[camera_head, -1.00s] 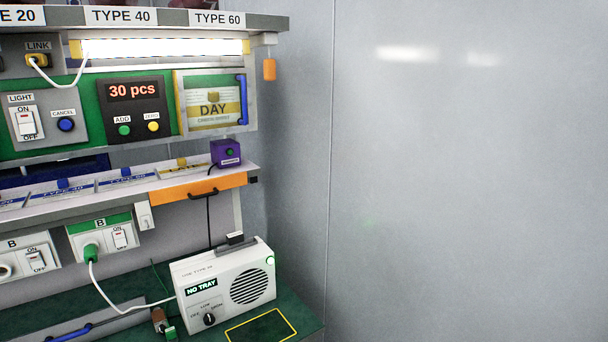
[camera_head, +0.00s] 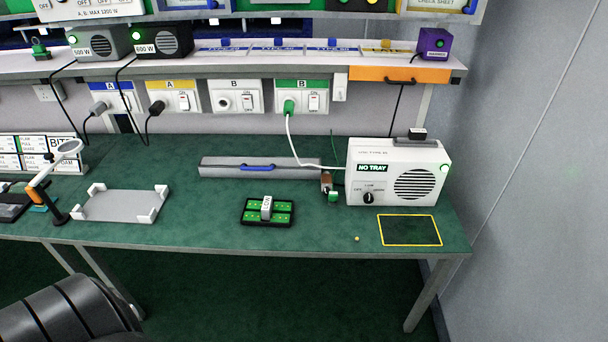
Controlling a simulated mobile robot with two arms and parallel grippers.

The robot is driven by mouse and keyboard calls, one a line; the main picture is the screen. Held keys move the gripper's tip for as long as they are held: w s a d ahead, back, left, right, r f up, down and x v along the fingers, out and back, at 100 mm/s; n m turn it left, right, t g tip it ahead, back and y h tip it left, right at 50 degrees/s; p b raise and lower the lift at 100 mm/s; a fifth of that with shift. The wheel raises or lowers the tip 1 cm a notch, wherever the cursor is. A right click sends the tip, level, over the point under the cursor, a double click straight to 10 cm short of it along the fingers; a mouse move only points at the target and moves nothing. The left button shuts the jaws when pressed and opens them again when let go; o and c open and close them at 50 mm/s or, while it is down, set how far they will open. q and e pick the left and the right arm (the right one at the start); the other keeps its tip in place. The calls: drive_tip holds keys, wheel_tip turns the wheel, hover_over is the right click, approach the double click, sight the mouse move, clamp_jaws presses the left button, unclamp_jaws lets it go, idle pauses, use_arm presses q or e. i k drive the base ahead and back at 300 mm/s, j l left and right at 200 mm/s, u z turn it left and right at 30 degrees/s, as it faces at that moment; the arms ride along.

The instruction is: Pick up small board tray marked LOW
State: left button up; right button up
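The small board tray marked LOW (camera_head: 253,212) lies flat on the green workbench, near its front edge and left of the yellow-outlined area. It is dark, with green boards in it and an upright grey piece in the middle that carries the LOW label. Neither of my grippers shows in the head view, so I see nothing holding the tray.
The white NO TRAY device (camera_head: 417,172) stands right of the tray, behind the yellow-outlined area (camera_head: 410,230). A grey bar with a blue handle (camera_head: 259,167) lies behind the tray. A grey corner-posted stand (camera_head: 122,206) is at left. Bench (camera_head: 320,233) around the tray is mostly clear.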

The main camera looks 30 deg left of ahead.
sight(267, 211)
drive_tip(key=u, duration=1.35)
